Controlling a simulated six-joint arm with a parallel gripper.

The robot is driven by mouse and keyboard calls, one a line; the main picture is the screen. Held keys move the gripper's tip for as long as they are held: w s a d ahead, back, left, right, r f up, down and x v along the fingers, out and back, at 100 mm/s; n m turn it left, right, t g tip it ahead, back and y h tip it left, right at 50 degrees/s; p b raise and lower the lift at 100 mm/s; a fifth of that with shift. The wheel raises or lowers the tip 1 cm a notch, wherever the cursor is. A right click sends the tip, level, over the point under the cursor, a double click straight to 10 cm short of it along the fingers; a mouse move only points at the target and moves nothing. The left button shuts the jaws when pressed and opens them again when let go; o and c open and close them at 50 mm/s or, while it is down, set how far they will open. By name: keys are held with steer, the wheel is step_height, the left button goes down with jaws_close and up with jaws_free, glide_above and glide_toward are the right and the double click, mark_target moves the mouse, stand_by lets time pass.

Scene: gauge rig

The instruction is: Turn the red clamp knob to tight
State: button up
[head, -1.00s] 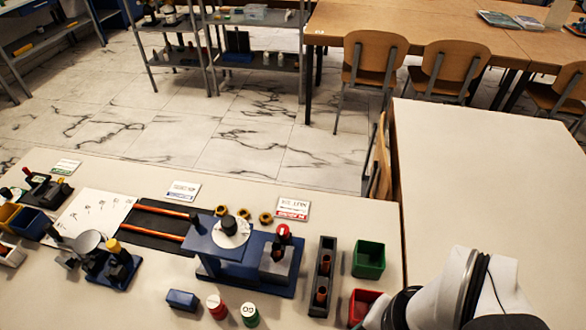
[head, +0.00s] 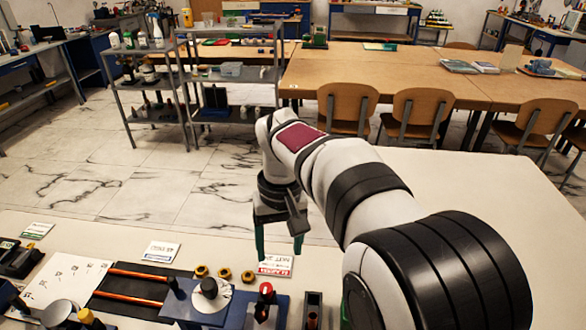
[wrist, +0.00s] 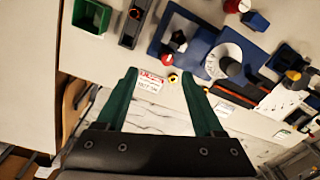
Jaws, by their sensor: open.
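The red clamp knob (head: 265,289) stands on a dark clamp block at the right of the blue gauge rig (head: 232,304), low in the head view. In the wrist view the red knob (wrist: 179,37) is small, beyond the fingertips. A white dial (head: 211,297) with a black knob sits left of it on the rig. My gripper (head: 278,248) hangs behind the rig over the back edge of the table, with green fingers pointing down. In the wrist view my gripper (wrist: 160,74) is open, with nothing between its fingers and apart from the knob.
A card with red print (head: 275,266) lies behind the rig, near my fingers. Several brass nuts (head: 224,275) lie beside it. A dark holder (head: 312,312) stands right of the rig, and a green bin (wrist: 91,16) shows in the wrist view. The right-hand table top is bare.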

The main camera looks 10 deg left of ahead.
mark_target(265, 286)
steer(key=shift+n, duration=0.7)
steer(key=a+f, duration=0.1)
steer(key=f, duration=0.5)
steer(key=w+a+f, duration=0.1)
steer(key=f, duration=0.4)
steer(key=w+a+f, duration=0.1)
steer(key=a+f, duration=0.1)
steer(key=f, duration=0.4)
steer(key=shift+w+f, duration=0.25)
steer(key=shift+f, duration=0.05)
jaws_close()
